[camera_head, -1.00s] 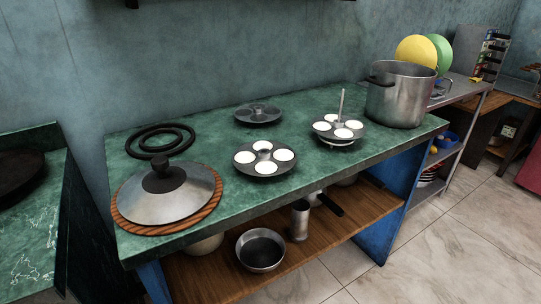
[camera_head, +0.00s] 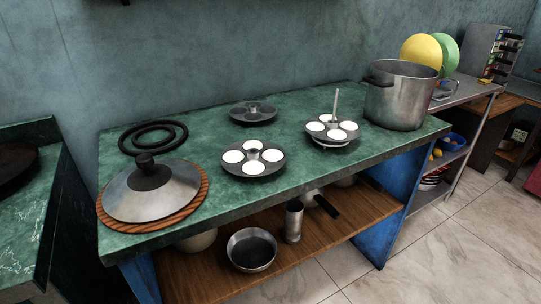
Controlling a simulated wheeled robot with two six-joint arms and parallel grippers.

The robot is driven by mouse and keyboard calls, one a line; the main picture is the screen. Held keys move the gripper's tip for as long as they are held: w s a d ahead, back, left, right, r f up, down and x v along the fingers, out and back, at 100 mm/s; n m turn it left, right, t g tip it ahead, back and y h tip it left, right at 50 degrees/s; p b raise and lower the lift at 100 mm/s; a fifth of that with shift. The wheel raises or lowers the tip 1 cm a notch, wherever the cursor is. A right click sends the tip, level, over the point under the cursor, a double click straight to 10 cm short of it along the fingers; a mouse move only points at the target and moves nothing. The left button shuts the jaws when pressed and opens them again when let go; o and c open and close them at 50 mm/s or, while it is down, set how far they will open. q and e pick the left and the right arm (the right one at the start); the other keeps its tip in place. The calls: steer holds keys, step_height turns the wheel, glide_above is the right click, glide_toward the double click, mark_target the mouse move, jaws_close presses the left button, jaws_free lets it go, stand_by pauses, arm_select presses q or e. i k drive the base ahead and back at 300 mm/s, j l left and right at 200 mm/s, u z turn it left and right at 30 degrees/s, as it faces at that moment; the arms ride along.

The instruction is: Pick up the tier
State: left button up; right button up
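Three dark round tiers with cups stand on the green counter. One tier (camera_head: 253,170) near the counter's front middle holds several white rounds. A second tier (camera_head: 318,137) to its right also holds white rounds; an upright metal rod (camera_head: 336,103) rises from its middle, and a pale base shows under it. A third tier (camera_head: 253,107) lies at the back, and its cups look empty. Neither of my grippers shows in the head view, and nothing is seen holding any tier.
A metal lid (camera_head: 152,192) lies on a brown round mat at the left, with black rings (camera_head: 153,137) behind it. A large steel pot (camera_head: 399,98) stands at the right end. The green counter (camera_head: 205,135) is bare between them. A pan (camera_head: 251,250) sits on the lower shelf.

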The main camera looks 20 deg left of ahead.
mark_target(251, 158)
steer(key=l+u, duration=0.2)
steer(key=u, duration=0.25)
steer(key=i+l+u, duration=0.1)
steer(key=l+u, duration=0.15)
steer(key=u, duration=0.2)
